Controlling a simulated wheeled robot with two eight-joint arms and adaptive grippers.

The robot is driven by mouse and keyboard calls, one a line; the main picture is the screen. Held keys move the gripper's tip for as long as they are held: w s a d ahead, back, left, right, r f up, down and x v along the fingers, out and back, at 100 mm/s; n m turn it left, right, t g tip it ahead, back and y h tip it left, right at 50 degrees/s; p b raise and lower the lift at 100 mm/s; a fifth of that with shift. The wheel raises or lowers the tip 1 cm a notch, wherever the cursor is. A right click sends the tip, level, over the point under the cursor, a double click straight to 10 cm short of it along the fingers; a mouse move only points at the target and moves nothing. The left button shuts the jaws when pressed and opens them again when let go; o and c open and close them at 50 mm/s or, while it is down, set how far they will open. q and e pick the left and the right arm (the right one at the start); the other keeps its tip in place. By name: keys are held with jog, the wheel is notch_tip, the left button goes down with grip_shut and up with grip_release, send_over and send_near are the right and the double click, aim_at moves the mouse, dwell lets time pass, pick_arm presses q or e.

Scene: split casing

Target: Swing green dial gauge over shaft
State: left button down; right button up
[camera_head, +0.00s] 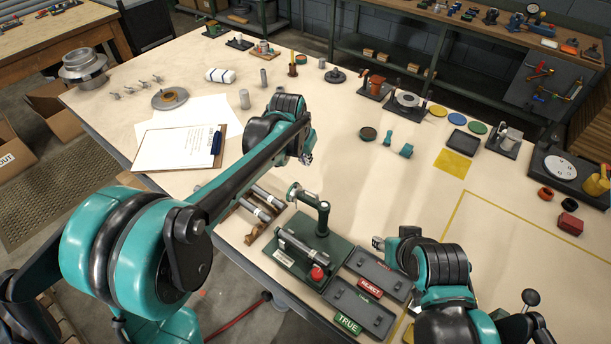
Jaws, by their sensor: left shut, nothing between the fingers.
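The green dial gauge (294,195) is on a green swing arm at the top of an upright post (322,218). The post stands on a dark green base plate (283,262). The gauge points to the left of the post, behind the shaft and not over it. The grey shaft (300,248) lies along the plate in front of the post. My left gripper (307,159) is above and behind the gauge, shut and empty, apart from it. My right gripper (377,243) is right of the post, low and small in view; its fingers are too unclear to judge.
A red knob (317,273) sits at the plate's front right. The REJECT tray (384,273) and TRUE tray (365,306) lie to its right. More shafts rest on a wooden rack (250,209) at left. A clipboard (180,148) lies behind. The table middle is mostly clear.

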pick_arm(q)
jog(key=b, duration=0.2)
send_over(311, 203)
jog(key=w+a, duration=0.2)
jog(key=w, duration=0.2)
jog(key=shift+s+d+f, duration=0.1)
jog(key=shift+s+f, duration=0.05)
jog(key=shift+f, duration=2.45)
jog(key=shift+s+d+f, duration=0.1)
jog(key=shift+f, duration=2.6)
